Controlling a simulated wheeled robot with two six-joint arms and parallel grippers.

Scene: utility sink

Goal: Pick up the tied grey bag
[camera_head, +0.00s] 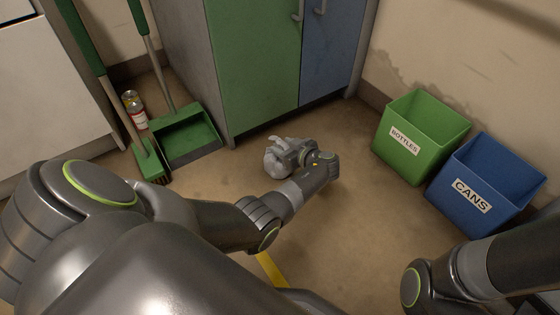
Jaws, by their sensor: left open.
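The tied grey bag (273,165) is a small, lumpy grey bundle on the brown floor in front of the green cabinet door. My left arm reaches across to it from the left. My left gripper (293,153) is at the bag's right side and is open. Its fingers and the bag are similar in grey and partly hide each other, so I cannot tell whether they touch. My right arm shows at the lower right, but its gripper is out of view.
A green bin (424,137) labelled BOTTLES and a blue bin (486,187) labelled CANS stand at the right. A green dustpan (186,136), a broom (149,162) and cans (134,110) are at the left. The cabinet (256,70) stands close behind the bag.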

